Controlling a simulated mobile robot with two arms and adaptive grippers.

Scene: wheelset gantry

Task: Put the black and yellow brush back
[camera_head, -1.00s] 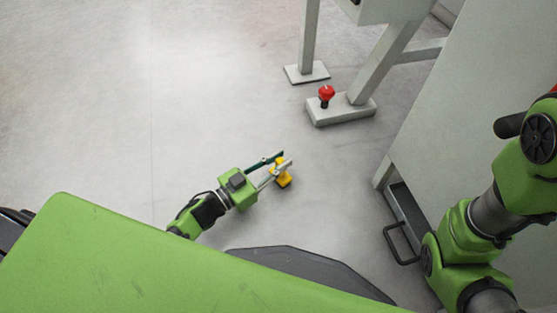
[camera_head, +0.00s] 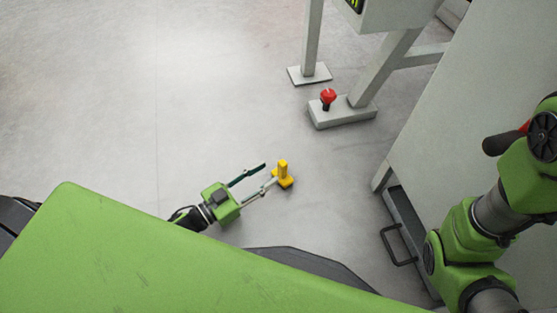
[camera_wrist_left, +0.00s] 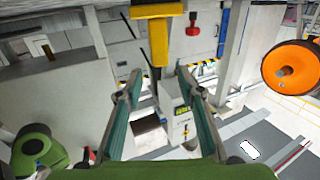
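The brush (camera_head: 283,170) shows yellow in the head view. It stands upright on the grey floor on its block, handle up. In the left wrist view the brush (camera_wrist_left: 158,40) is at the top centre, with a dark strip on its wide block and its handle pointing down the picture. My left gripper (camera_head: 270,173) is open, its two fingers spread, just left of and below the brush handle. In the left wrist view the gripper (camera_wrist_left: 158,76) has the handle end seen between its fingertips; contact cannot be judged. My right gripper is not in view.
A red and black knob-like item (camera_head: 327,98) stands on the gantry foot (camera_head: 342,116). A grey cabinet (camera_head: 455,120) with an open drawer and black handle (camera_head: 392,243) is at the right. The floor left of the brush is clear. An orange round part (camera_wrist_left: 291,68) shows in the left wrist view.

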